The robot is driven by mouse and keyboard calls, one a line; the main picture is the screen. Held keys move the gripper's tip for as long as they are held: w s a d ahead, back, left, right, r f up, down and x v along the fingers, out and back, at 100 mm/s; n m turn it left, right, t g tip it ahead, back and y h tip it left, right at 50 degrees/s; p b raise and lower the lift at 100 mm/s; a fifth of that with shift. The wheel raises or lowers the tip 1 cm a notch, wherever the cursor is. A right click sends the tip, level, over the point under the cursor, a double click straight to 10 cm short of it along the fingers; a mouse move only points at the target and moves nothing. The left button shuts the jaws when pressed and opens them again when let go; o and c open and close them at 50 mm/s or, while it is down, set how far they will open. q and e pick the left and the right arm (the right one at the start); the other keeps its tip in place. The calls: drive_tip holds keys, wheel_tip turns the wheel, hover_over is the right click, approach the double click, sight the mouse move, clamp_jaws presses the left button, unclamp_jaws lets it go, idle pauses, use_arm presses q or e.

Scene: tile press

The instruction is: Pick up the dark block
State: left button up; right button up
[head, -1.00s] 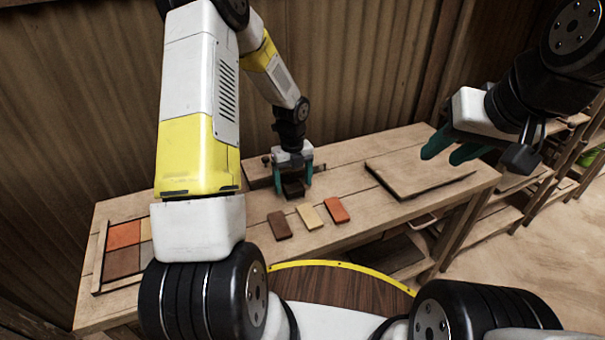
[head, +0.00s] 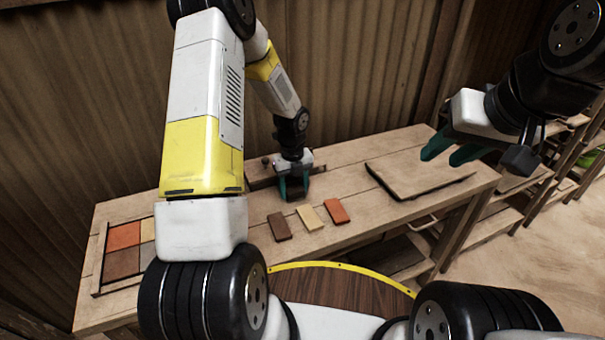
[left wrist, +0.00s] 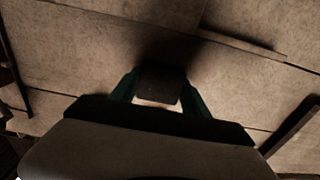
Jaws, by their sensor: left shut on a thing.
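The dark block (left wrist: 160,83) is between the two teal fingers of my left gripper (head: 293,192), which is shut on it. In the left wrist view the block sits between the fingertips, with a shadow on the wooden bench behind it. In the head view the block is mostly lost in the dark between the fingers, and I cannot tell whether it touches the bench. My right gripper (head: 450,152) is open and empty, above the right part of the bench.
Brown (head: 279,226), cream (head: 310,217) and orange (head: 337,211) tiles lie in a row on the bench (head: 240,262). A framed tray (head: 102,258) with coloured tiles is at the left. A flat board (head: 415,178) lies at the right. A corrugated wall stands behind.

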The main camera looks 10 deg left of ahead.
sight(293, 187)
use_arm(q)
drive_tip(key=shift+r, duration=0.1)
drive_tip(key=shift+r, duration=0.6)
wheel_tip(293, 187, up, 2)
drive_tip(key=shift+r, duration=0.1)
drive_tip(key=s+d, duration=0.1)
drive_tip(key=s, duration=0.4)
drive_tip(key=s+d+r, duration=0.1)
drive_tip(key=s+d, duration=0.1)
drive_tip(key=s, duration=0.3)
drive_tip(key=s+d, duration=0.1)
drive_tip(key=s, duration=0.4)
drive_tip(key=shift+s+d+r, duration=0.2)
